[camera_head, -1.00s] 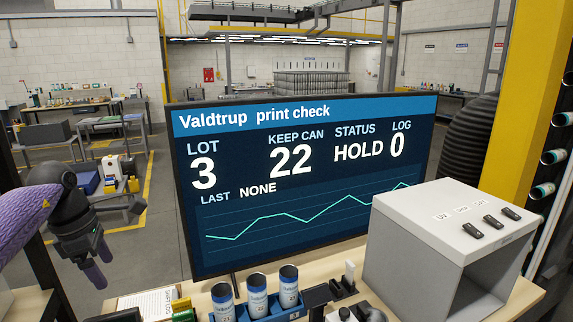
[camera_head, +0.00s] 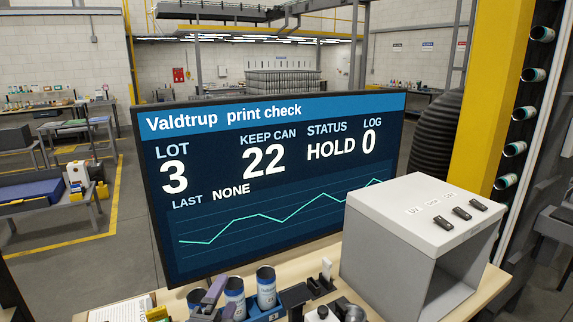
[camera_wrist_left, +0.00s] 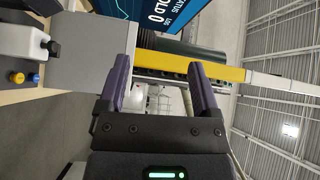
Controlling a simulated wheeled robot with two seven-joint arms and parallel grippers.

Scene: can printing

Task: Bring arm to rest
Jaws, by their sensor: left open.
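My left gripper (camera_head: 220,297) shows at the bottom of the head view, only its purple fingers, in front of the rack of cans. In the left wrist view its two fingers (camera_wrist_left: 163,75) stand apart with nothing between them. My right gripper is not in view.
A large screen (camera_head: 270,215) stands behind the cans and reads lot 3, keep can 22, status HOLD. A grey open-fronted box (camera_head: 390,240) with switches stands to the right on the wooden table (camera_head: 405,314). A yellow column (camera_head: 490,100) rises beyond it.

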